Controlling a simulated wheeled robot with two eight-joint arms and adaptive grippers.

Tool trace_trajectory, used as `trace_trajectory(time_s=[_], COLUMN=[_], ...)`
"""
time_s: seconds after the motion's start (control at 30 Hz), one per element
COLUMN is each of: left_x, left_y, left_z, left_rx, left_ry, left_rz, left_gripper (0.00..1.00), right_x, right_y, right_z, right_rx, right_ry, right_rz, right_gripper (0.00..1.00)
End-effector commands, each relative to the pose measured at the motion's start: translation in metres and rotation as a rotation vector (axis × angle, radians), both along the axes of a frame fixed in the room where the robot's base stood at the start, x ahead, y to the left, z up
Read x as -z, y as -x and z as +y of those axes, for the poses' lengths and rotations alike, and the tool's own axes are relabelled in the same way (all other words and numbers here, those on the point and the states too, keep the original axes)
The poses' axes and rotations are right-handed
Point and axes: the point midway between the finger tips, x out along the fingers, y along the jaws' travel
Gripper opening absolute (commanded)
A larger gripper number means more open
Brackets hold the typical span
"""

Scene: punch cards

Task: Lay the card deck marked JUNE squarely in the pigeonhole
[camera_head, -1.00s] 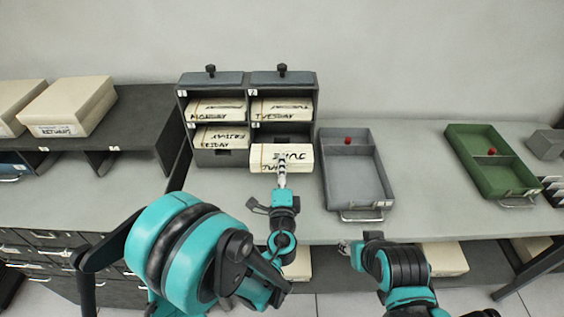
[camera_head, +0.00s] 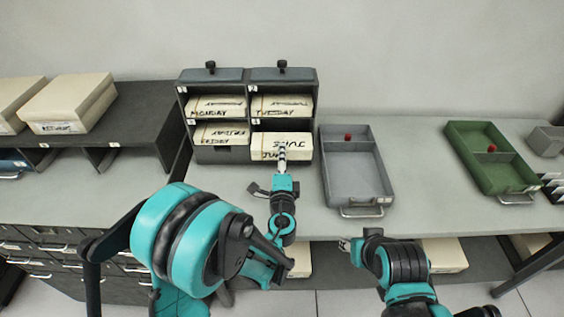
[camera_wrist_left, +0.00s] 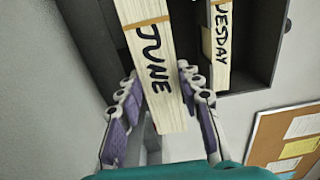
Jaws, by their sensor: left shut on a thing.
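The JUNE deck (camera_head: 270,147) is a cream block of cards with black lettering, partly inside the lower right pigeonhole (camera_head: 316,130) of the grey rack. Its marked end faces me. My left gripper (camera_head: 282,154) is shut on this near end. In the left wrist view the JUNE deck (camera_wrist_left: 152,70) runs between the two fingers of my left gripper (camera_wrist_left: 159,78), with its far part inside the compartment. How deep it sits is hidden. My right gripper (camera_head: 345,245) is low in front of the counter, away from the deck; its jaws are too small to read.
Decks marked MONDAY (camera_head: 216,107), TUESDAY (camera_head: 283,107) and FRIDAY (camera_head: 222,135) fill the other compartments. A grey tray (camera_head: 345,209) stands close on the right, a green tray (camera_head: 512,184) further right. Cream boxes (camera_head: 72,103) sit on the left shelf.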

Motion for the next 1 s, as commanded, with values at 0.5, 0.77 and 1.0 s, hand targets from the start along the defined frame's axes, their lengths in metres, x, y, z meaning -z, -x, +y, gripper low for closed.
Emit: trace_trajectory(time_s=[0.5,0.77,1.0], left_x=[0.0,0.0,0.0], left_y=[-0.042,-0.062,-0.076], left_z=[0.001,0.0,0.001], left_rx=[-0.002,-0.001,-0.001], left_ry=[-0.001,-0.001,-0.001], left_rz=[-0.001,-0.001,-0.001], left_gripper=[0.0,0.0,0.0], right_x=[0.001,0.002,0.003], right_y=[0.0,0.0,0.0], right_z=[0.0,0.0,0.0], right_rx=[0.0,0.0,0.0], right_ry=[0.0,0.0,0.0], right_rz=[0.0,0.0,0.0], right_gripper=[0.41,0.41,0.41])
